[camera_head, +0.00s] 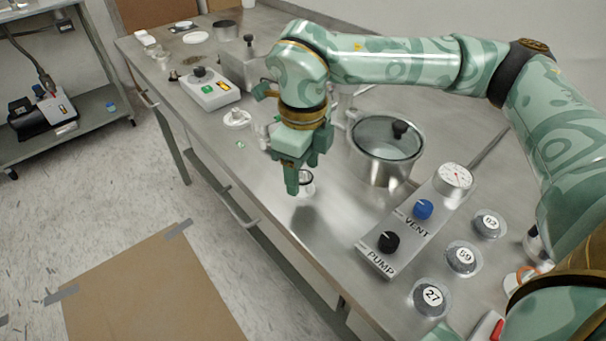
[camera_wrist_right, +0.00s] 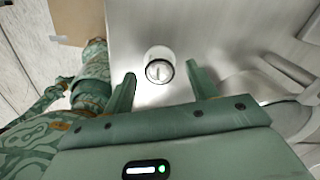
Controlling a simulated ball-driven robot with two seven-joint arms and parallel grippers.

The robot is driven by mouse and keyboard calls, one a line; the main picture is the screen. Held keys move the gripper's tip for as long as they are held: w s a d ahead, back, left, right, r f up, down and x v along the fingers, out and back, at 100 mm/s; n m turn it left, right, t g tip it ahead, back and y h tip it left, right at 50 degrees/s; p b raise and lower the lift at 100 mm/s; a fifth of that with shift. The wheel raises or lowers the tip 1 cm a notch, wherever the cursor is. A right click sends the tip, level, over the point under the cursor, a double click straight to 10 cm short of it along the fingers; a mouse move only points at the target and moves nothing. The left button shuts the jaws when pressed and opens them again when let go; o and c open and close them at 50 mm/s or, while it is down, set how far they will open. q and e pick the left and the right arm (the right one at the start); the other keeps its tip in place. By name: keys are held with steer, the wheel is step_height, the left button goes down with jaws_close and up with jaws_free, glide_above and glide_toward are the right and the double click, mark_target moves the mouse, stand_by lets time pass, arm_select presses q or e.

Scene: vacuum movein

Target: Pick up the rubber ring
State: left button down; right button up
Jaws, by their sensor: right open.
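The rubber ring (camera_head: 306,178) shows as a thin dark ring on a small clear, pale round piece on the steel bench. In the right wrist view the dark ring (camera_wrist_right: 159,71) circles a bright round face. My right gripper (camera_head: 303,176) hangs pointing down over it and partly hides it in the head view. In the wrist view its two open fingers (camera_wrist_right: 161,78) stand apart on either side of the ring, with a gap on both sides. I cannot tell the exact height left above it. My left gripper does not show clearly in either view.
A glass-lidded steel pot (camera_head: 382,162) stands close to the right of my gripper. The PUMP and VENT panel (camera_head: 413,222) and numbered discs (camera_head: 461,257) lie nearer me. A button box (camera_head: 211,91) and a white disc (camera_head: 237,117) stand farther back. The bench's left edge is close.

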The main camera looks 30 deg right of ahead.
steer(key=c, duration=0.9)
steer(key=shift+c, duration=0.2)
